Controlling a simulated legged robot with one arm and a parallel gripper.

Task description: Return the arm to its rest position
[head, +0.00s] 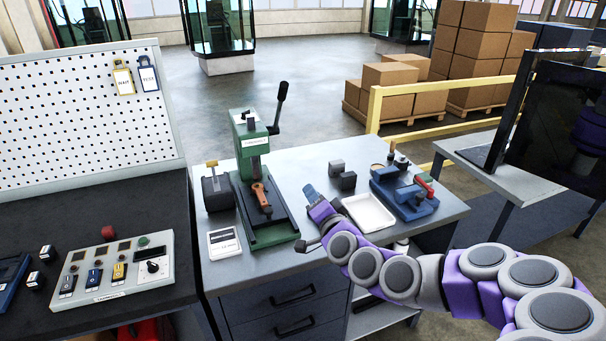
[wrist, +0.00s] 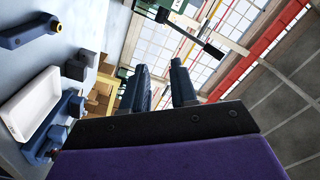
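My arm reaches in from the lower right of the head view, its purple and grey links extending over the workbench (head: 290,172). My gripper (head: 310,194) is above the bench top, between the green press and the white tray. In the wrist view the two dark blue fingers of my gripper (wrist: 160,76) stand apart with a gap between them. Nothing shows between the fingers. The wrist camera looks sideways past the bench towards the windows and roof. Part of the bench front is hidden behind my arm.
A green lever press (head: 250,150) stands left of my gripper. A white tray (head: 368,212), a blue fixture (head: 408,205) and dark blocks (head: 342,177) lie near it. A monitor (head: 560,125) stands at right, behind my arm. A yellow rail (head: 376,108) runs behind the bench.

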